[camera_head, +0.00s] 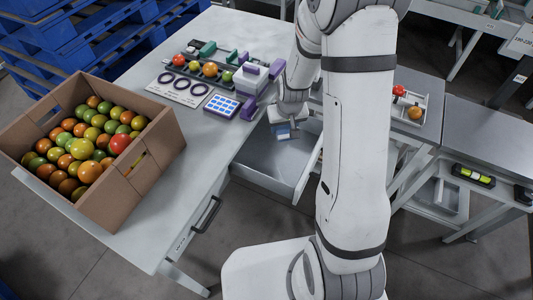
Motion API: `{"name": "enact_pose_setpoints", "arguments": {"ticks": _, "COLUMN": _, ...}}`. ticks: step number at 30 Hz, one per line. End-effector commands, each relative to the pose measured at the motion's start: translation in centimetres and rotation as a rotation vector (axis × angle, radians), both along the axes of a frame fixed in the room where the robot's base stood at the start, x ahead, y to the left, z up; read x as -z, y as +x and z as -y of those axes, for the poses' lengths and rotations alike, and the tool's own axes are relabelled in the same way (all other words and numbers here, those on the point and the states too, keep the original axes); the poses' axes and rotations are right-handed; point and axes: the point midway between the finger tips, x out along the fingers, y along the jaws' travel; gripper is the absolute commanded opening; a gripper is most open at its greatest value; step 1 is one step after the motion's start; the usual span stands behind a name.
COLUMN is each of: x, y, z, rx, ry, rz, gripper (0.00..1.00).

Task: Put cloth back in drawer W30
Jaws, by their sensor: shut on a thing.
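My gripper (287,124) points down to the right of the white table, over an open grey drawer (262,172). It is shut on a small blue thing, likely the cloth (282,132), of which only a bit shows. The cloth appears to hang above the drawer floor; the exact gap cannot be told. The drawer is pulled out from under the table, and its visible floor looks bare.
A cardboard box (150,155) of tomatoes stands on the table's left. Sorting rings (178,84), a blue-and-white grid (222,106) and purple blocks (249,108) lie near the drawer. A second handle (206,214) is on the table front. Metal benches (485,135) stand at right.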

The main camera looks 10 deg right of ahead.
Motion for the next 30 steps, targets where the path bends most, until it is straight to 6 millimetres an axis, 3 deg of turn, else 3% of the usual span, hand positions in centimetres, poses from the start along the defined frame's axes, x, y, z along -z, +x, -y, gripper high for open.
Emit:
{"name": "enact_pose_setpoints", "arguments": {"ticks": 1, "x": 1.2, "y": 0.1, "z": 0.0, "rx": -0.016, "ry": -0.001, "rz": 0.006, "gripper": 0.3}}
{"name": "enact_pose_setpoints", "arguments": {"ticks": 11, "x": 0.8, "y": -0.7, "z": -0.3, "rx": -0.102, "ry": 0.005, "rz": -0.003, "gripper": 0.3}}
{"name": "enact_pose_setpoints", "arguments": {"ticks": 19, "x": 5.1, "y": -0.8, "z": -0.3, "rx": -0.108, "ry": 0.007, "rz": -0.008, "gripper": 0.3}}
{"name": "enact_pose_setpoints", "arguments": {"ticks": 26, "x": 7.0, "y": -0.8, "z": -0.4, "rx": -0.108, "ry": 0.007, "rz": -0.006, "gripper": 0.3}}
{"name": "enact_pose_setpoints", "arguments": {"ticks": 30, "x": 9.1, "y": -0.8, "z": -0.4, "rx": -0.108, "ry": 0.007, "rz": -0.008, "gripper": 0.3}}
